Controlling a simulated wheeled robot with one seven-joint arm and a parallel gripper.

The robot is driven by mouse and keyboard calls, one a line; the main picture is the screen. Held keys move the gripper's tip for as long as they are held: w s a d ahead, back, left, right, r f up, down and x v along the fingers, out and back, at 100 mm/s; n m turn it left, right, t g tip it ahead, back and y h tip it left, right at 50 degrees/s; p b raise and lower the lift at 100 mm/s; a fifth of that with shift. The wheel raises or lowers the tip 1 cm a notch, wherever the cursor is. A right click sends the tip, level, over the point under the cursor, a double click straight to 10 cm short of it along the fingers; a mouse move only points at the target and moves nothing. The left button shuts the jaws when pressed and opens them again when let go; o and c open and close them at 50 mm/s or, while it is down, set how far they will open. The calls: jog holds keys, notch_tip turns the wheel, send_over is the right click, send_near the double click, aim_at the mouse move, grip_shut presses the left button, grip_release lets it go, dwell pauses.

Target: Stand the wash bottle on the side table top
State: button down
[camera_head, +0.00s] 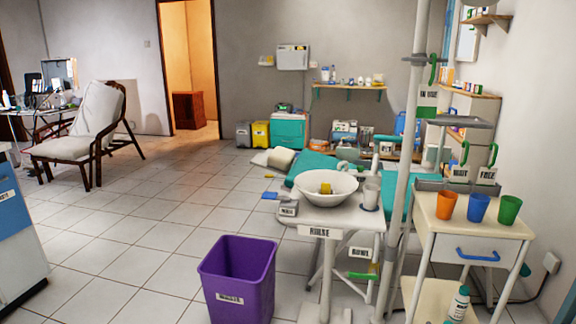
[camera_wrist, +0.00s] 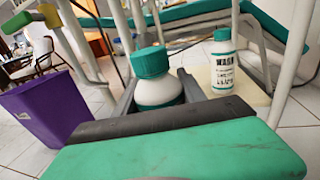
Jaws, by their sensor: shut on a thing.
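My gripper (camera_wrist: 157,88) shows in the wrist view, its grey fingers shut on a white bottle with a teal cap (camera_wrist: 151,72). The cap and shoulder rise between the fingers; its lower part and any label are hidden. In the head view a similar labelled bottle (camera_head: 459,303) stands on the side table's lower shelf. The side table top (camera_head: 448,228) is cream-coloured. My gripper is not visible in the head view.
A drawer with a blue handle (camera_head: 478,255) is below. A pole (camera_head: 400,180) rises at left. A purple bin (camera_head: 237,280) stands further left.

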jog(key=s+a+f, duration=0.2)
jog(key=s+a, duration=0.1)
jog(key=a, duration=0.2)
jog(key=s+a+r+n+y, duration=0.1)
jog(key=s+a+r+y, duration=0.1)
jog(key=a+r, duration=0.9)
jog(key=s+a+r+n+y, duration=0.1)
jog(key=s+a+r, duration=0.2)
jog(key=a+r, duration=0.7)
jog(key=s+a+r+n+y, duration=0.1)
jog(key=a+r+y, duration=0.1)
jog(key=a+r, duration=0.55)
jog(key=a+r+n+y, duration=0.15)
jog(key=a+r, duration=0.25)
jog(key=r, duration=0.6)
notch_tip(320, 180, up, 20)
jog(key=w+p, duration=0.2)
jog(key=p, duration=3.2)
jog(key=shift+w+d+r+g, duration=0.15)
jog(key=shift+w+d+g, duration=0.05)
jog(key=shift+w+g, duration=0.2)
jog(key=shift+s, duration=0.1)
